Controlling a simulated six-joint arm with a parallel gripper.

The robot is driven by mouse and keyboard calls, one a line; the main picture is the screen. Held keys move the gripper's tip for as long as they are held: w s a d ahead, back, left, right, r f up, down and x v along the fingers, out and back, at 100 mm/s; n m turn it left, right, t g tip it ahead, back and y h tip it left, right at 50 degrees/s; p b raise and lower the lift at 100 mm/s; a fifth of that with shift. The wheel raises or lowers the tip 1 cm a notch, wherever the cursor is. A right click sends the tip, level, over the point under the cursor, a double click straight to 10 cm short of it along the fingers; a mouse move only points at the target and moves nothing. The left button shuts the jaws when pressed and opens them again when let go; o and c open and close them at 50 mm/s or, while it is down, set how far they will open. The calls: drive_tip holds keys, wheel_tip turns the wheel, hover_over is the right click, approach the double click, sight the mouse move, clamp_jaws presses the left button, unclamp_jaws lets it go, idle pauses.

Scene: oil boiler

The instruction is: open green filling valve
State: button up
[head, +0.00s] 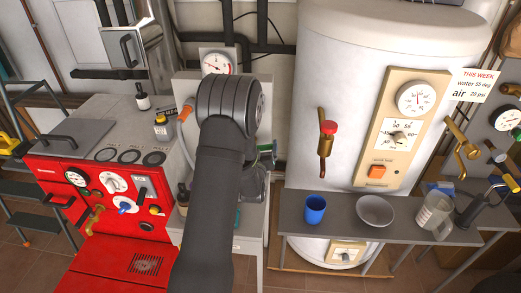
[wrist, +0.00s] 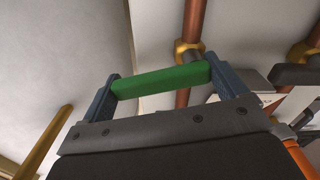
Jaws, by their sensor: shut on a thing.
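The green valve handle (wrist: 160,79) shows in the wrist view as a green bar lying between the two fingers of my gripper (wrist: 160,85). My gripper is shut on it, with one finger at each end of the bar. A copper pipe (wrist: 195,30) with a brass fitting (wrist: 187,48) stands just behind the handle.
A red boiler (head: 110,215) stands at the left and a white tank (head: 345,60) at the right. A grey shelf (head: 345,212) before the tank holds a blue cup (head: 315,209), a bowl (head: 375,210) and a glass jug (head: 432,212). A gauge (head: 217,62) is behind my arm.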

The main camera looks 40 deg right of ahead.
drive_tip(key=n, duration=0.1)
drive_tip(key=r+n, duration=0.1)
drive_tip(key=n, duration=0.2)
drive_tip(key=shift+w+a+r+n, duration=0.15)
drive_tip(key=shift+w+a+n, duration=0.1)
drive_tip(key=shift+n, duration=0.05)
drive_tip(key=n, duration=0.3)
drive_tip(key=shift+w+a+r+n, duration=0.3)
drive_tip(key=shift+w+a+r, duration=0.05)
drive_tip(key=shift+r, duration=0.05)
drive_tip(key=n, duration=0.3)
drive_tip(key=shift+w+a+r, duration=0.2)
drive_tip(key=shift+w+a, duration=0.2)
drive_tip(key=shift+w+a+n, duration=0.2)
drive_tip(key=shift+n, duration=0.75)
drive_tip(key=shift+w+a+n, duration=0.15)
drive_tip(key=shift+n, duration=0.8)
drive_tip(key=o, duration=1.1)
drive_tip(key=v, duration=1.7)
drive_tip(key=shift+s+a+r, duration=0.15)
drive_tip(key=shift+s+a, duration=0.05)
